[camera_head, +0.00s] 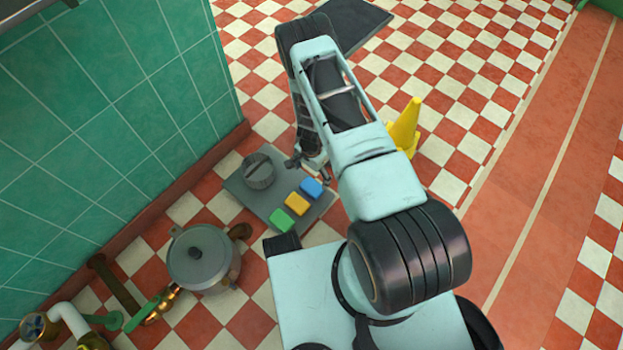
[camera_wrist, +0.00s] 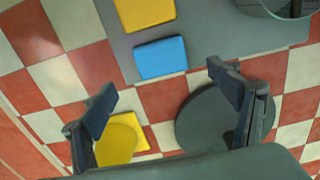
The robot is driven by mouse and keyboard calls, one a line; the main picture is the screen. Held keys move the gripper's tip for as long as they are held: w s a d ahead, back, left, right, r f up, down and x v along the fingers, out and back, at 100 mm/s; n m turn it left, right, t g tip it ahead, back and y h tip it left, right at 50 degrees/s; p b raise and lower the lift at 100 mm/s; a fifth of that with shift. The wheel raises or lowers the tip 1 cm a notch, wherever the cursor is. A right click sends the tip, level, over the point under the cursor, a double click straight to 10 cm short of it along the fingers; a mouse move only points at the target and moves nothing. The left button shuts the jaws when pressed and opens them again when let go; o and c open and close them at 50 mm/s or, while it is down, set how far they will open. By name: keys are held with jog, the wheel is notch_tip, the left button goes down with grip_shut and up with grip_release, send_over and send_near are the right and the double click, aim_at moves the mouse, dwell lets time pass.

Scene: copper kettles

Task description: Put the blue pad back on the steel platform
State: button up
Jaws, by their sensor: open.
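The blue pad (camera_head: 312,188) lies flat near the right edge of a flat grey slab (camera_head: 246,190), which looks like the steel platform. In the wrist view the blue pad (camera_wrist: 160,58) is at upper centre, close to the slab's lower edge (camera_wrist: 205,58). My gripper (camera_head: 308,164) is just beyond the pad in the head view, partly hidden by my arm. In the wrist view my gripper (camera_wrist: 165,92) is open and empty, its fingers wide apart. The pad is above the gap between them in the picture, not between the fingertips.
A yellow pad (camera_head: 297,204), a green pad (camera_head: 281,220) and a grey cylinder (camera_head: 259,172) stand on the slab. A lidded pot (camera_head: 203,258) and pipes are at lower left. A yellow cone (camera_head: 405,128) stands right. A grey disc (camera_wrist: 212,120) lies below the slab in the wrist view.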

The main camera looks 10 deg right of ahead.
jog(key=shift+r+p, duration=0.3)
jog(key=shift+r, duration=1.35)
